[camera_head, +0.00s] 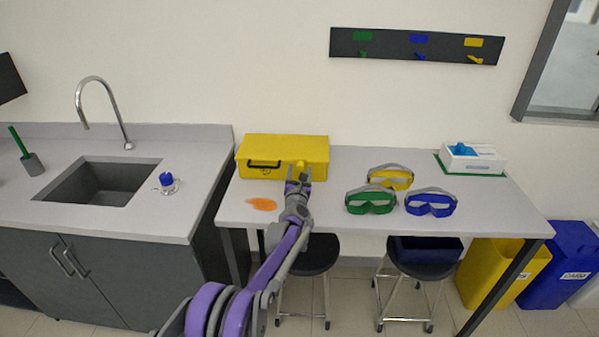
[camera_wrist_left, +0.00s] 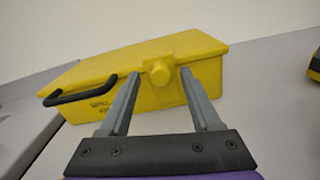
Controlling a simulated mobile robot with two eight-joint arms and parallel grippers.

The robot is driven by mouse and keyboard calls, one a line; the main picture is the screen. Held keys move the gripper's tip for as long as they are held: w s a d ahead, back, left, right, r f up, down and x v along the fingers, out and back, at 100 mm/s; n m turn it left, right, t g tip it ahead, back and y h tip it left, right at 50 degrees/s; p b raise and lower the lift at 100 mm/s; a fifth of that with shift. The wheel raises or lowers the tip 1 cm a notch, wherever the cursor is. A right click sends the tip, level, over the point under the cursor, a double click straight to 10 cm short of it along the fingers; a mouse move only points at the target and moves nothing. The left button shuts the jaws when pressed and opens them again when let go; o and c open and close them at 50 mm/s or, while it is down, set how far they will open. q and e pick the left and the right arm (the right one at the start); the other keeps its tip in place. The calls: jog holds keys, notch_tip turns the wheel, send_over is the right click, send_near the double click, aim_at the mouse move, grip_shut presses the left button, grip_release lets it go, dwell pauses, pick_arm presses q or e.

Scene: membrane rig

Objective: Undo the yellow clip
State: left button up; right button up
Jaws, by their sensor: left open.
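A yellow box (camera_head: 280,147) with a dark handle stands on the left end of the light table. Its yellow clip (camera_wrist_left: 159,72) sticks out at the front edge of the lid and front wall. In the left wrist view, my left gripper (camera_wrist_left: 160,76) is open, with one finger on each side of the clip. A small gap shows on each side, and the gripper does not hold it. In the head view my left gripper (camera_head: 299,178) is in front of the box and partly hides the clip area. My right gripper is not in view.
Green goggles (camera_head: 371,205), blue goggles (camera_head: 431,207) and yellow goggles (camera_head: 391,181) lie right of the box. An orange spill (camera_head: 262,204) is on the tabletop at its front left. A white box (camera_head: 470,163) stands at the far right. Stools (camera_head: 316,262) are below.

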pick_arm(q)
grip_shut()
dwell(1.4)
